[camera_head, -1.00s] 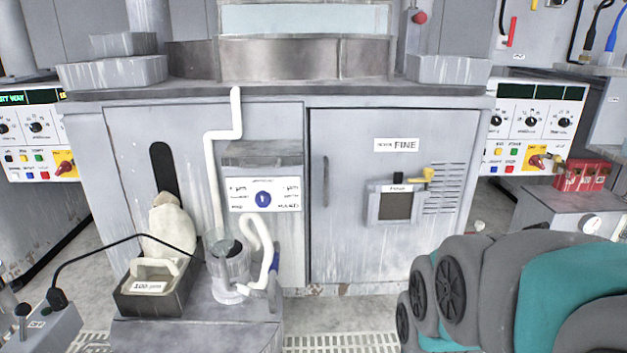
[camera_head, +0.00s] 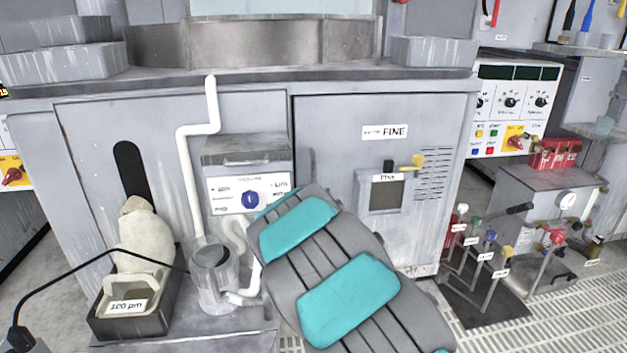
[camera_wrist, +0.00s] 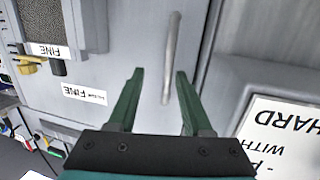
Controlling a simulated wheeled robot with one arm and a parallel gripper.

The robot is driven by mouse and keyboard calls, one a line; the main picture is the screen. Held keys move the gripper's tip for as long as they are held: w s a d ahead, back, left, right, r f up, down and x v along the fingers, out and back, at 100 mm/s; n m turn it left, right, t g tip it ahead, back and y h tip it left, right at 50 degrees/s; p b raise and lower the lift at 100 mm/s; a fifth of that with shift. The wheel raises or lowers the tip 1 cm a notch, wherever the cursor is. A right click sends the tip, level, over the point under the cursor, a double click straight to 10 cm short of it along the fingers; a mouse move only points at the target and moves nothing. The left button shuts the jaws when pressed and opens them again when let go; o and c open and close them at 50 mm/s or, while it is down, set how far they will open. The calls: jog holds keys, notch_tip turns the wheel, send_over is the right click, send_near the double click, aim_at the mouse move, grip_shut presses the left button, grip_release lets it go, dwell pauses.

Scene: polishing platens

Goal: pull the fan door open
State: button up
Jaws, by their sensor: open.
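The grey cabinet door (camera_head: 335,120) with the "FINE" label, louvre slots and a small window looks shut in the head view. My arm covers its handle and lower left part there. The wrist view shows the door (camera_wrist: 125,25) upside down with its handle (camera_wrist: 171,50), a pale slim bar. My gripper (camera_wrist: 160,72) is open, with two green fingers pointing at the door. The handle appears between the fingers, nearer the right one. I cannot tell how far the fingertips are from it. My gripper is hidden in the head view.
A grey control box (camera_head: 248,190) with a blue knob sits left of the door. A rack of coloured valves (camera_head: 490,245) stands at the right. Grated floor shows front right.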

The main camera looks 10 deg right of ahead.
aim_at(314, 179)
jog(key=shift+t, duration=0.6)
jog(key=shift+w+d+r+p, duration=0.1)
jog(key=shift+w+p, duration=0.4)
jog(key=shift+w, duration=4.1)
grip_shut()
